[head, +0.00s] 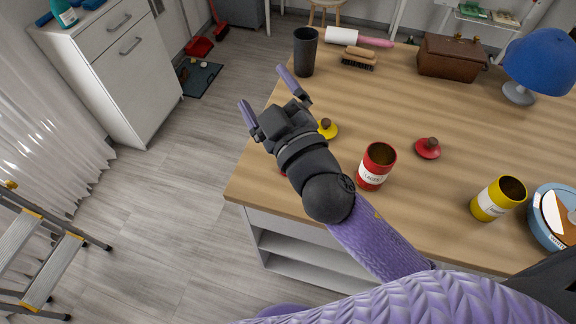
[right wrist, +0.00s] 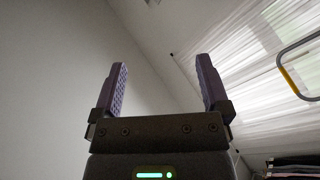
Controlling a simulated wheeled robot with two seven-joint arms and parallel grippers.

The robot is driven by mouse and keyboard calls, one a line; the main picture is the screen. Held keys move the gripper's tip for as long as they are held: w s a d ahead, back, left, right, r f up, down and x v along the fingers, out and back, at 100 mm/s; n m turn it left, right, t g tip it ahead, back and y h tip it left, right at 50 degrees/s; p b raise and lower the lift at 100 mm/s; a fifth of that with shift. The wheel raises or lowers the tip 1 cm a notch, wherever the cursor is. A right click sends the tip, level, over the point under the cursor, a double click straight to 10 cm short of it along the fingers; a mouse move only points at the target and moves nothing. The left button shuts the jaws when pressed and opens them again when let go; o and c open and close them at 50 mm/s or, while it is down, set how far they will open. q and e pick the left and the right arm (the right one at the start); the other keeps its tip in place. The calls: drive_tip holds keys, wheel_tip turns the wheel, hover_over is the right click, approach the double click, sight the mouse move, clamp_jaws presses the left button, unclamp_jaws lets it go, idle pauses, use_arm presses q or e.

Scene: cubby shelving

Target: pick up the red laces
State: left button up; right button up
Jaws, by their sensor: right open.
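A red canister (head: 375,168) with a white label stands open and upright on the wooden table (head: 400,107); its label text is small but seems to read "LACES". A red lid with a brown knob (head: 428,148) lies to its right. My right gripper (head: 264,88) is open and empty, up and left of the canister, over the table's left edge. In the right wrist view its two purple fingers (right wrist: 160,68) stand apart with only wall and curtain beyond. My right forearm passes just left of the canister. My left gripper is not in view.
A yellow canister (head: 498,199) stands to the right, beside a round blue tin (head: 553,220). A yellow lid (head: 327,129) is partly hidden by my wrist. A dark cup (head: 305,52), brush (head: 359,58), wooden chest (head: 447,57) and blue lamp (head: 541,62) stand farther back.

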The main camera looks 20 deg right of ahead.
drive_tip(key=s+a+r+n+g+y, duration=0.2)
drive_tip(key=a+n+g+y, duration=0.5)
drive_tip(key=n, duration=0.4)
drive_tip(key=s+a+r+n+g+y, duration=0.1)
drive_tip(key=s+a+n+g+y, duration=0.1)
drive_tip(key=a+n+g+y, duration=0.5)
wheel_tip(320, 180, down, 7)
drive_tip(key=s+n+g+h, duration=0.1)
drive_tip(key=n+g+h, duration=0.3)
drive_tip(key=n, duration=0.5)
drive_tip(key=w+d+f+n+h, duration=0.1)
drive_tip(key=w+d+f+h, duration=0.2)
drive_tip(key=d+f+h, duration=0.35)
drive_tip(key=w+d+f+h, duration=0.25)
drive_tip(key=d+h, duration=0.45)
drive_tip(key=d, duration=0.5)
drive_tip(key=shift+h, duration=0.25)
drive_tip(key=f+b, duration=0.1)
drive_tip(key=f, duration=0.2)
drive_tip(key=w+f+b, duration=0.1)
drive_tip(key=f, duration=0.5)
drive_tip(key=shift+w+a+f+b, duration=0.25)
drive_tip(key=shift+w+a+b, duration=0.05)
drive_tip(key=shift+a+b, duration=0.1)
